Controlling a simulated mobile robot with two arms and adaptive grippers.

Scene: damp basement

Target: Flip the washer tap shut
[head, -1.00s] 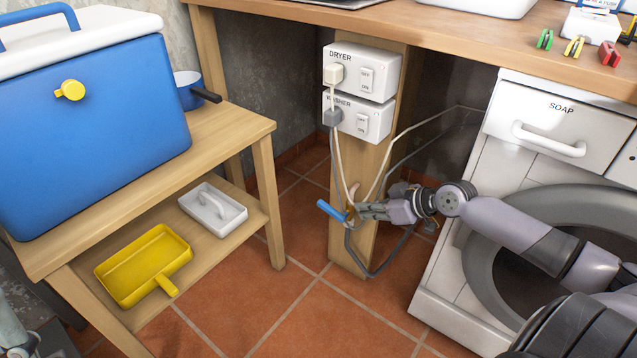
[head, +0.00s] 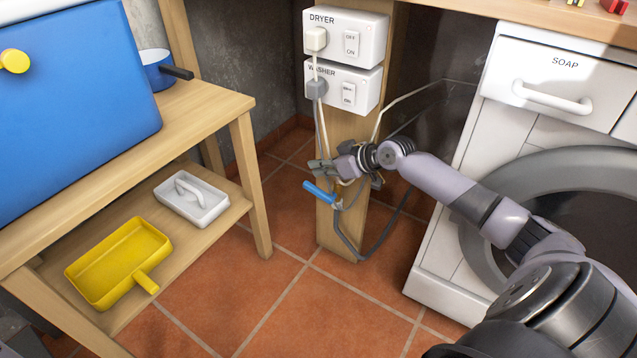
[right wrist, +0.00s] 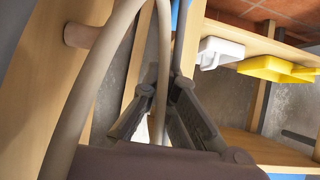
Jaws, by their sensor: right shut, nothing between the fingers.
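The washer tap's blue lever (head: 319,192) sticks out to the left from the wooden post, low under the outlet boxes, tilted slightly up at its free end. The tap's body behind it is small and partly hidden by hoses. My right gripper (head: 318,167) is just above the lever, in front of the post, its fingers pointing left. It is shut and empty; a small gap seems to part it from the lever. In the right wrist view the fingers (right wrist: 166,95) come together beside pale and grey hoses (right wrist: 85,95). My left gripper is out of view.
DRYER (head: 346,36) and WASHER (head: 340,84) boxes with plugged cords hang on the post above. The white washer (head: 470,180) stands right. A wooden shelf table (head: 215,120) with a yellow tray (head: 118,262) stands left. Tiled floor between is clear.

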